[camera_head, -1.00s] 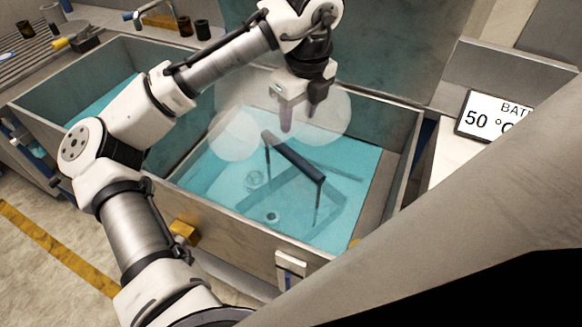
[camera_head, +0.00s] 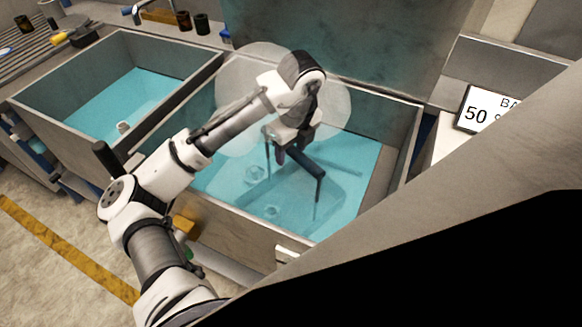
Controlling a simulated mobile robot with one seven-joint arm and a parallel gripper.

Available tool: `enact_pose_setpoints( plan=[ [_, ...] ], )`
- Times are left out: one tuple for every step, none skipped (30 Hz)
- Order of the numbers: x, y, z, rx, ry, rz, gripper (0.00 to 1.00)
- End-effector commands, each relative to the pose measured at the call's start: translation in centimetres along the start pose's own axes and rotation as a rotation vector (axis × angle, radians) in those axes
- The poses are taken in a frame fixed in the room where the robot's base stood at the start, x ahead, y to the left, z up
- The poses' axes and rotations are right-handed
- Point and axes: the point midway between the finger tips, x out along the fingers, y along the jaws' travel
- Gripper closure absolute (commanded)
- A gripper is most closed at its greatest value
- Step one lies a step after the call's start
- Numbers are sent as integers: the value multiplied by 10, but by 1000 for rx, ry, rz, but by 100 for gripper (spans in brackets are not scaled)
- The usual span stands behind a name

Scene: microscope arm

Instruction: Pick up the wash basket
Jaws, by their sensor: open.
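The wash basket (camera_head: 320,209) sits mostly under the blue liquid in the right basin (camera_head: 238,216). Its dark handle bar (camera_head: 304,160) stands above the liquid on two thin uprights. Faint round glass items show inside or beside the basket. My gripper (camera_head: 290,158) points down at the left half of the handle bar, with its fingers at or just beside the bar. The gripper is open. It hides part of the bar, and I cannot tell whether the fingers straddle or touch it.
A second basin (camera_head: 115,95) with blue liquid lies to the left, behind a dividing wall. A sign reading 50 (camera_head: 482,110) stands at the right. Dark bottles (camera_head: 202,24) stand on the back ledge. Pale vapour hangs around my arm. A grey surface covers the lower right.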

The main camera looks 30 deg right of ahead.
Motion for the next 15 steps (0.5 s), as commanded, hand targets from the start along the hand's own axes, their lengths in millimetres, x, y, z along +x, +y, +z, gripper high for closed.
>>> enact_pose_setpoints(
  plan=[
    [3, 0, 0, 0, 2, 0, 52],
    [4, 0, 0, 0, 1, 0, 52],
    [5, 0, 0, 0, 0, 0, 52],
    [5, 0, 0, 0, 0, 0, 52],
    [5, 0, 0, 0, 0, 0, 52],
    [5, 0, 0, 0, -1, 0, 52],
    [5, 0, 0, 0, -1, 0, 52],
    [5, 0, 0, 0, -1, 0, 52],
    [5, 0, 0, 0, 0, 0, 53],
    [5, 0, 0, 0, 0, 0, 57],
    [5, 0, 0, 0, 0, 0, 61],
    [5, 0, 0, 0, 0, 0, 66],
    [5, 0, 0, 0, 0, 0, 70],
    [5, 0, 0, 0, 0, 0, 74],
    [5, 0, 0, 0, 0, 0, 80]
  ],
)
